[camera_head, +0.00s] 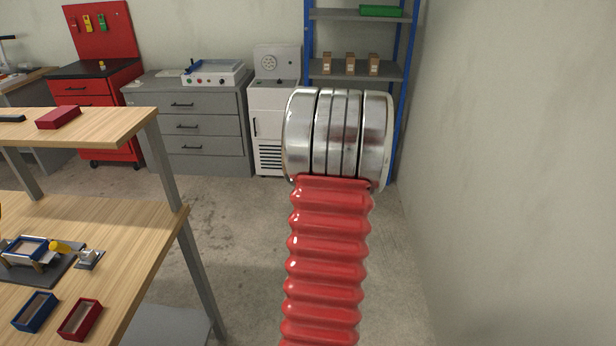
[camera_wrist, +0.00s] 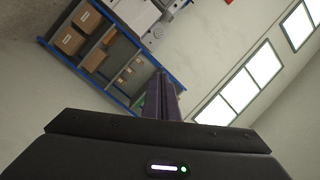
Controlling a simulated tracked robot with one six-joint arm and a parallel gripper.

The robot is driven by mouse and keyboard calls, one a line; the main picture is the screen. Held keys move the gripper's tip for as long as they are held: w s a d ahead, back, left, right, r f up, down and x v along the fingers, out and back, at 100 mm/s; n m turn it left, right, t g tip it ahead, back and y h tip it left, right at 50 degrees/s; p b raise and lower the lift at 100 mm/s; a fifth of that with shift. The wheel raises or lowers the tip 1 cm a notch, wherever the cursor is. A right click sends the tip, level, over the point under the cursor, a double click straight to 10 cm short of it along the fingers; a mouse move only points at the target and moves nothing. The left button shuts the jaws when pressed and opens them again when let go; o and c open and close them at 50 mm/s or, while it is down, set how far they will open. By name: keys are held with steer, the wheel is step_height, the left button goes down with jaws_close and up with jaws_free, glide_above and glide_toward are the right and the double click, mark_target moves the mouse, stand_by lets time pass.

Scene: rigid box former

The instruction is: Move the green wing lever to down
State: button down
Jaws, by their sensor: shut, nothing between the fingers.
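I cannot make out a green wing lever in either view. What looks like the box former (camera_head: 25,250) stands on the lower wooden bench at the left edge of the head view, with a blue-rimmed frame on a dark base (camera_head: 48,270) and a yellow-ended part (camera_head: 60,247) at its right; its left side is cut off. In the wrist view my gripper (camera_wrist: 161,88) has its dark fingers together and empty, facing shelves and a wall, away from the bench. The head view does not show the fingers.
A blue tray (camera_head: 35,312) and a red tray (camera_head: 80,319) lie on the bench (camera_head: 135,235) in front of the former. A raised wooden shelf (camera_head: 110,122) overhangs behind. Cabinets (camera_head: 200,125) and a blue-framed rack (camera_head: 350,70) stand farther back; open floor lies between.

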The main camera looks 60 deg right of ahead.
steer(key=w+a+r+n+y, duration=0.2)
steer(key=w+a+r+n, duration=0.1)
steer(key=w+a, duration=0.45)
steer(key=w+a+r+n+y, duration=0.1)
steer(key=w+a+n+y, duration=0.1)
steer(key=a, duration=0.5)
steer(key=w+a+r+n+g+y, duration=0.1)
steer(key=w+a+r+n, duration=0.15)
steer(key=a, duration=0.45)
steer(key=w+a+r+n+y, duration=0.1)
steer(key=w+a+n+y, duration=0.15)
steer(key=a, duration=0.45)
steer(key=s+a+n+g+y, duration=0.2)
steer(key=s+a+n, duration=0.3)
steer(key=a, duration=0.9)
steer(key=s+a+n+g+y, duration=0.2)
steer(key=s+a+n+y, duration=0.2)
steer(key=s+a, duration=0.6)
steer(key=a+n, duration=0.2)
steer(key=a, duration=0.3)
steer(key=shift+a, duration=0.2)
steer(key=c, duration=2.5)
jaws_free()
steer(key=shift+s, duration=0.1)
